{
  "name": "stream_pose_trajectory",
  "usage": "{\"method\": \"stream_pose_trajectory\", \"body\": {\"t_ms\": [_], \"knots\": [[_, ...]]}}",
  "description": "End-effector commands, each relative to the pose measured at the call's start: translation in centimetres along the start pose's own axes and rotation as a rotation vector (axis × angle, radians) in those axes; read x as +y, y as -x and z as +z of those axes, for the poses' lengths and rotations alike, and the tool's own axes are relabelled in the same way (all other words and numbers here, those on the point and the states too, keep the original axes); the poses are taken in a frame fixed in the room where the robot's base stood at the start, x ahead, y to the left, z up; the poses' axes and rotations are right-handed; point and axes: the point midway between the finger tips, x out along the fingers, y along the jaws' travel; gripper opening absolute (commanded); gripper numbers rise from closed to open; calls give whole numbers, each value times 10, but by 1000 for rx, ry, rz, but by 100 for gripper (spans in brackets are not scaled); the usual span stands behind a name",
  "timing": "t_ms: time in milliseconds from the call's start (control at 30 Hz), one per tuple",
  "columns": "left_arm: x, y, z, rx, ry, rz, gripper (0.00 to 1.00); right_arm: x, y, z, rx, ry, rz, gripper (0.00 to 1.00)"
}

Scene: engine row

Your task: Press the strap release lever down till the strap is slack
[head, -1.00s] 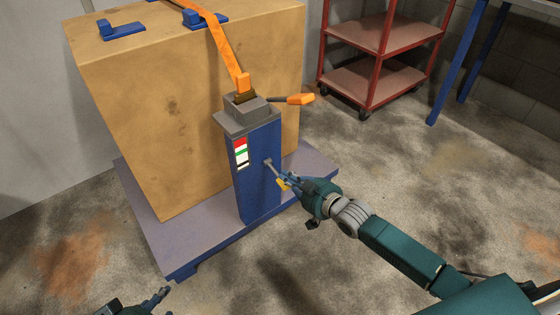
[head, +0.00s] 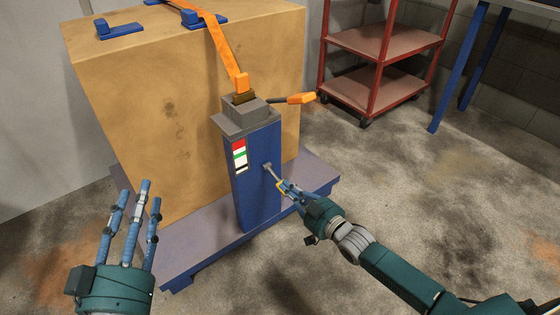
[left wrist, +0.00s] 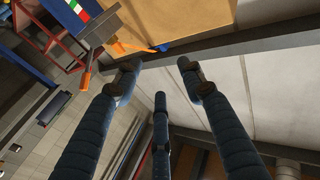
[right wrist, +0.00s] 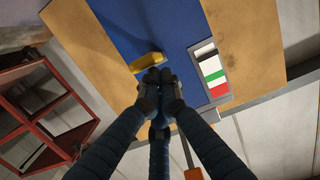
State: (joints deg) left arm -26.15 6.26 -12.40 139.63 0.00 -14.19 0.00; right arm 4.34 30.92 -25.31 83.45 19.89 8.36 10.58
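A blue post (head: 254,195) carries a short grey lever with a yellow grip (head: 281,187). The grip also shows in the right wrist view (right wrist: 146,63). My right gripper (head: 284,188) has its fingertips together at this grip; whether the grip is between them I cannot tell. A second lever with an orange handle (head: 300,98) sticks out right from the grey head (head: 246,115) of the post. The orange strap (head: 224,48) runs straight from that head over the crate. My left gripper (head: 137,200) is raised, fingers spread and empty, left of the post.
A wooden crate (head: 170,110) stands on a grey-topped pallet (head: 200,243) behind the post. The post bears a red, green and white label (head: 240,155). A red cart (head: 375,42) and a blue-legged table (head: 463,75) stand at the back right. The floor at right is clear.

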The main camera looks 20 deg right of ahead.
Motion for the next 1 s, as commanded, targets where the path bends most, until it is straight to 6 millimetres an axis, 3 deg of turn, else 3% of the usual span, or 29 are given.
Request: {"method": "stream_pose_trajectory", "body": {"t_ms": [667,867,1000], "knots": [[0,0,-4,13,0,1,40,0,0,1,-4,0,0,0],[-4,4,28,-136,-2,-7,40,0,0,-7,-2,0,0,0],[-8,15,61,-285,-5,-16,40,0,0,-14,-2,0,0,0]]}}
